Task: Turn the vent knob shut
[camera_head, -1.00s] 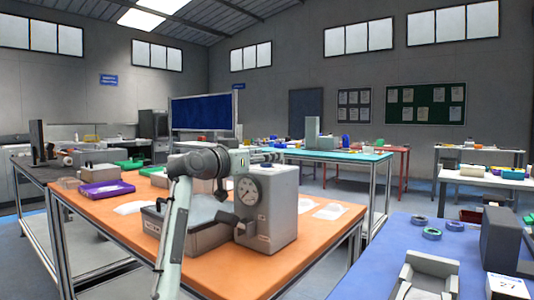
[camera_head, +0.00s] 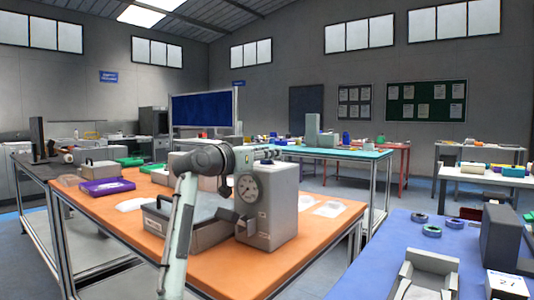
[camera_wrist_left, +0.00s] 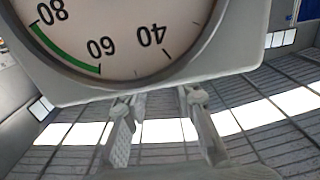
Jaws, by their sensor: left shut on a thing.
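A grey box-shaped device (camera_head: 281,206) with a round dial gauge (camera_head: 248,189) on its front stands on the orange table (camera_head: 290,262). My left gripper (camera_head: 268,154) is at the top edge of this device, above the gauge. In the left wrist view the gauge face (camera_wrist_left: 130,35) is close and upside down, with a green arc and the numbers 40, 60 and 80. The gripper fingers (camera_wrist_left: 160,112) reach to the housing's edge. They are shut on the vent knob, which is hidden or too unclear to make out. My right gripper is out of view.
A purple bin (camera_head: 107,187) and a green bin (camera_head: 130,162) are farther left. White sheets (camera_head: 330,209) lie right of the device. A blue table (camera_head: 385,260) is at the right front.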

